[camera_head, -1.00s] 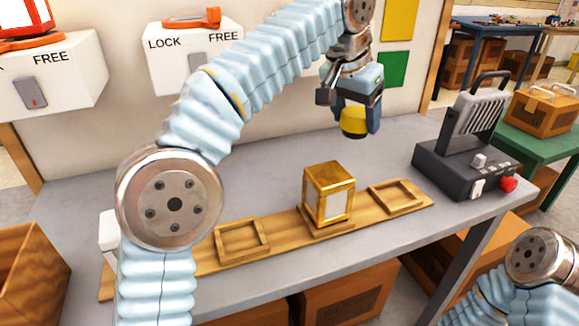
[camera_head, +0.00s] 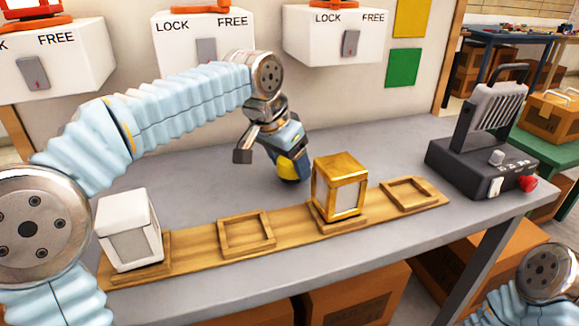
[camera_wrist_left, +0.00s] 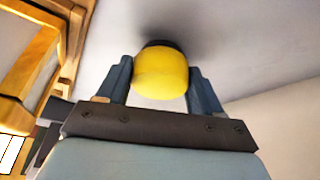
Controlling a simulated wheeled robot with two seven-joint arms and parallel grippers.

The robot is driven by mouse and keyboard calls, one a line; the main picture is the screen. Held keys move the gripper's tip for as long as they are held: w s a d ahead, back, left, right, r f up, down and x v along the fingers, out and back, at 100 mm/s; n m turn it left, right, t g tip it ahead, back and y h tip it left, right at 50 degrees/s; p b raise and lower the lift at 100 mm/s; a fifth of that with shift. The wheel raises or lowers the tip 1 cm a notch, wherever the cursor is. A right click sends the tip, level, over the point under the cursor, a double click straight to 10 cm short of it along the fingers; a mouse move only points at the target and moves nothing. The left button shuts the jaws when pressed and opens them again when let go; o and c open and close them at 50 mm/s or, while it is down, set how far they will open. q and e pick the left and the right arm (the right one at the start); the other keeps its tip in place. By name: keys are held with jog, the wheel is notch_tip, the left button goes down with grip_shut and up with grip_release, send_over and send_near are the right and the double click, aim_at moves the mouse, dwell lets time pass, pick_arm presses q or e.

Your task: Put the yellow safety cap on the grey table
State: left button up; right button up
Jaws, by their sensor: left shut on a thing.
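The yellow safety cap (camera_head: 287,168) has a dark lower edge and is held low at the grey table (camera_head: 210,185), behind the wooden strip. I cannot tell whether it touches the tabletop. My left gripper (camera_head: 291,160) points down, shut on the cap. In the left wrist view the cap (camera_wrist_left: 161,74) sits between the two fingers of the left gripper (camera_wrist_left: 163,82), with a dark shadow on the grey surface beside it. My right gripper is not in view; only part of that arm shows at the lower right.
A gold-framed box (camera_head: 340,186) stands close to the right of the cap. A white box (camera_head: 129,230) stands at the strip's (camera_head: 190,243) left end. A grey device with a red knob (camera_head: 481,155) is at the table's right. LOCK/FREE boxes (camera_head: 340,40) hang behind.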

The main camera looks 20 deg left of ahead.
pick_arm(q)
jog(key=shift+f, duration=0.25)
jog(key=shift+f, duration=0.2)
jog(key=o, duration=1.1)
jog(key=shift+r, duration=0.1)
jog(key=shift+r, duration=0.25)
jog(key=p+v, duration=0.2)
jog(key=v, duration=0.9)
jog(key=shift+s+a+r, duration=0.1)
jog(key=shift+s+r, duration=0.15)
jog(key=shift+r, duration=0.05)
